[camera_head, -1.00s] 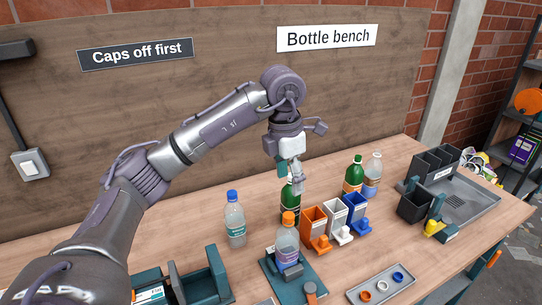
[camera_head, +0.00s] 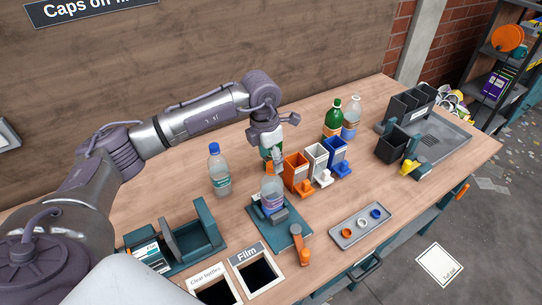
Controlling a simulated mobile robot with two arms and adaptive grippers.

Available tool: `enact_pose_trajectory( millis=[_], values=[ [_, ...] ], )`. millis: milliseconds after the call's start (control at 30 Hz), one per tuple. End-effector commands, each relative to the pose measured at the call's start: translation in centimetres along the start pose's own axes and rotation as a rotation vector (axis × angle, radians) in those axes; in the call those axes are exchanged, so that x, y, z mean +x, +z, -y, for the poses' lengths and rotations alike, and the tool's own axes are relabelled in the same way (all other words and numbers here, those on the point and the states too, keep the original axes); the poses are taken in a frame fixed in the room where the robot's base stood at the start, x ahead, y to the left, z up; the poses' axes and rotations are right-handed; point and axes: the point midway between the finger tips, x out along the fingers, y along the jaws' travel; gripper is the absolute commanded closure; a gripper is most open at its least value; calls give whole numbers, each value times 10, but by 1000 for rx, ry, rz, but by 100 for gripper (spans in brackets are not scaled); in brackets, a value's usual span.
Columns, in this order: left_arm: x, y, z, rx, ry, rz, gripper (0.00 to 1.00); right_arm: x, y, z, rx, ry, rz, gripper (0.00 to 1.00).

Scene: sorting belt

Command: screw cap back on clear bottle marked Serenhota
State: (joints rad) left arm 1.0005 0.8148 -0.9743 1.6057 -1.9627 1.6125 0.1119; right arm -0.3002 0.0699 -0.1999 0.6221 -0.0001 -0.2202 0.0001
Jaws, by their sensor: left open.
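A clear bottle (camera_head: 271,194) with a purple-blue label stands upright in a dark teal holder (camera_head: 288,236) on the bench. Its label is too small to read. My left gripper (camera_head: 277,157) is open, just above and behind the top of this bottle, pointing down. Another clear bottle (camera_head: 219,172) with a blue cap stands to the left. A grey tray (camera_head: 345,238) holds orange, white and blue rings. My right gripper is out of view.
Orange (camera_head: 297,172), white (camera_head: 316,160) and blue (camera_head: 335,153) dispensers stand close to the right of the holder. Green (camera_head: 332,119) and clear (camera_head: 350,119) bottles stand behind. A green bottle (camera_head: 266,149) is partly hidden by my gripper. Labelled openings line the front.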

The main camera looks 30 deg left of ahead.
Motion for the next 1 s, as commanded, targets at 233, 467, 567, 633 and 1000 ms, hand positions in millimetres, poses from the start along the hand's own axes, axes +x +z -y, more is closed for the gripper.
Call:
enact_pose_trajectory(
  millis=[233, 467, 567, 633, 1000],
  values=[
    [14, 0, 0, 1, 0, 0, 39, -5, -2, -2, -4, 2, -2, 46],
    [14, 0, 0, 1, 0, 0, 39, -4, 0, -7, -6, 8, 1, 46],
    [14, 0, 0, 1, 0, 0, 55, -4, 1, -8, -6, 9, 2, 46],
    [14, 0, 0, 1, 0, 0, 67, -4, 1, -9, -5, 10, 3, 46],
    [14, 0, 0, 1, 1, 0, 90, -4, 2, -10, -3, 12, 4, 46]
  ],
)
